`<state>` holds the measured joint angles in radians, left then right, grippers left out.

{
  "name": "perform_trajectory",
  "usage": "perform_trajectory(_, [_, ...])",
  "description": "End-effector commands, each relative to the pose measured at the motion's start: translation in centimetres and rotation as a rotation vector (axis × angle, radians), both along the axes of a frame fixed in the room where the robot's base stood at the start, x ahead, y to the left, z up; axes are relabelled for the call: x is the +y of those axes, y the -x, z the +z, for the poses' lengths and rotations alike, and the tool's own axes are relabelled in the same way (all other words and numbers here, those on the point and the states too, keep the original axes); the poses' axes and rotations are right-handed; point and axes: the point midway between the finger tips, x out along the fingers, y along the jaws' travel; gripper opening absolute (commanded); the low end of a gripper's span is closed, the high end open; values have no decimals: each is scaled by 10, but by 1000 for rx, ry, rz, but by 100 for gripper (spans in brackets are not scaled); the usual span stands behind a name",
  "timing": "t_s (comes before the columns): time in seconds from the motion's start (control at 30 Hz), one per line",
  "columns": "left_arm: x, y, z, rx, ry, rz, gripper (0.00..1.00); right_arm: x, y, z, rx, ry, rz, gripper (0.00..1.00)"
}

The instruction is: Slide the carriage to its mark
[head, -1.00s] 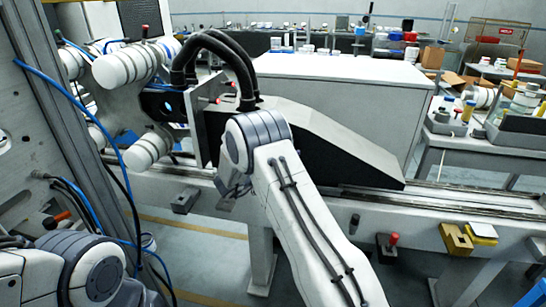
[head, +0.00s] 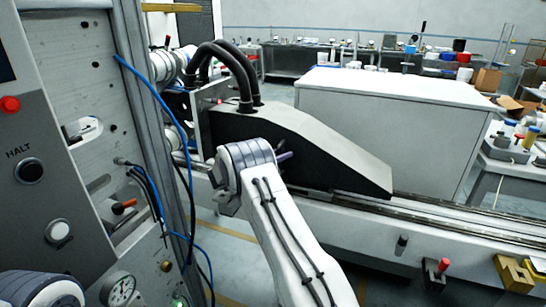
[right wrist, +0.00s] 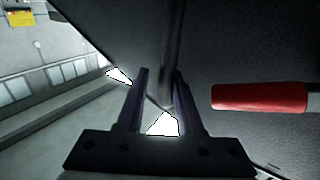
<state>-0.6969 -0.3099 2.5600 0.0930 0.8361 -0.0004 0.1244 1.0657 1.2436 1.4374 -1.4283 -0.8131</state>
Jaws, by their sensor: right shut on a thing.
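The carriage (head: 300,140) is a dark wedge-shaped housing with a grey sloping top. It sits on the long rail (head: 440,218), and two black hoses rise from its left end. My right gripper (head: 284,157) is at the near side of the carriage, its fingertips partly hidden by the wrist. In the right wrist view the gripper (right wrist: 162,78) is shut on a dark upright bar (right wrist: 172,45) against the carriage's dark underside; the bar's far end is unclear. I cannot make out the mark. My left gripper is out of the picture.
A grey panel with a HALT button (head: 29,171) and blue cables stands close on the left. White rollers (head: 172,66) are beyond the carriage's left end. A red-knobbed block (head: 437,272) and yellow block (head: 513,273) are on the rail's front. A red handle (right wrist: 260,97) is beside the gripper.

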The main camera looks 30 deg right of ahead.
Motion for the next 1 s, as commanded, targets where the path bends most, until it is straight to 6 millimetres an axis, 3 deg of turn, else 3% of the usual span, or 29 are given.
perform_trajectory(0.03, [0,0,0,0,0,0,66,-13,17,-5,11,-3,-62,0])
perform_trajectory(0.3, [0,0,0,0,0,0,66,-3,10,-6,12,-3,-45,0])
perform_trajectory(0.33, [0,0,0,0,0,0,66,-1,9,-6,12,-3,-40,31])
perform_trajectory(0.77, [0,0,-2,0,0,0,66,11,2,-3,3,-1,-19,32])
perform_trajectory(1.0, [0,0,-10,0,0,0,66,48,10,-4,4,-1,-41,32])
